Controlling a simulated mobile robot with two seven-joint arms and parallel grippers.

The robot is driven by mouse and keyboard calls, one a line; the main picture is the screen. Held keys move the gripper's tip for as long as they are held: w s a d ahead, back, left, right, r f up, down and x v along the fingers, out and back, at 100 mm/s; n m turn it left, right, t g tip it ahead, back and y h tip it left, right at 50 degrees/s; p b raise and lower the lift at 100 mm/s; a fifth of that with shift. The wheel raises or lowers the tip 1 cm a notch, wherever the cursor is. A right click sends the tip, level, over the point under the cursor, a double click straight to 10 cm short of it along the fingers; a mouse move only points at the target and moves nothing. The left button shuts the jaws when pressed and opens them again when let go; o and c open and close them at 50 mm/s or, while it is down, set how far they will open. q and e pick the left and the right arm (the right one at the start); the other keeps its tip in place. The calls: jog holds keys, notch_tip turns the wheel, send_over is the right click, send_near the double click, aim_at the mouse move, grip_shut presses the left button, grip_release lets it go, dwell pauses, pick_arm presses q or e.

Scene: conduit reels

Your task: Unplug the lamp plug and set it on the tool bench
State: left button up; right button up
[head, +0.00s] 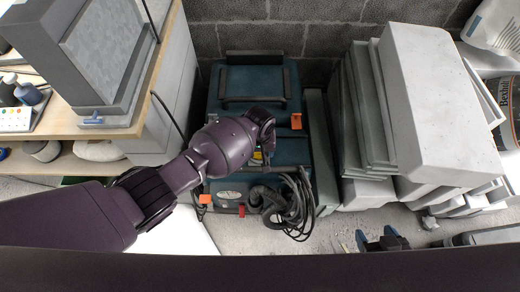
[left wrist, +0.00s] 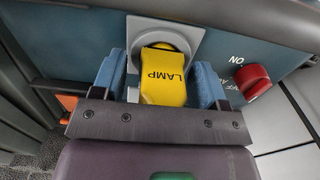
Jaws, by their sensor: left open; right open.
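The yellow lamp plug (left wrist: 163,80), marked LAMP, sits in a round grey socket (left wrist: 163,32) on a teal panel in the left wrist view. My left gripper (left wrist: 159,76) is open, with one blue finger on each side of the plug. I cannot tell whether the fingers touch it. In the head view my left arm hides most of the plug; only a bit of yellow (head: 257,157) shows. The tool bench (head: 95,124) has a wooden top and stands at the left. My right gripper (head: 383,240) is open and empty at the lower right.
A red switch (left wrist: 252,80) marked ON and OFF is right of the plug. The teal machine (head: 250,82) has a coiled black hose (head: 294,208) at its front. Grey slabs (head: 440,100) are stacked at right. The bench carries a grey block (head: 75,50), bottles and a white panel.

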jog(key=shift+s, duration=0.1)
pick_arm(q)
jog(key=c, duration=1.2)
jog(key=shift+r+p, duration=0.5)
jog(key=shift+r, duration=0.3)
jog(key=shift+r+p, duration=0.55)
jog(key=shift+r, duration=0.45)
pick_arm(e)
jog(key=shift+w+d+r+t, duration=0.15)
jog(key=shift+w+r, duration=0.1)
jog(key=shift+r, duration=0.55)
jog(key=shift+w+a+r+t, duration=0.1)
jog(key=shift+w+r+t, duration=0.1)
jog(key=shift+r, duration=0.6)
pick_arm(q)
jog(key=shift+r+p, duration=0.6)
jog(key=shift+r, duration=0.65)
pick_arm(e)
jog(key=shift+w+r+t, duration=0.15)
jog(key=shift+w+r, duration=0.15)
jog(key=shift+r, duration=0.35)
jog(key=shift+w+r+t, duration=0.1)
jog(key=shift+w+r, duration=0.15)
jog(key=shift+r, duration=0.4)
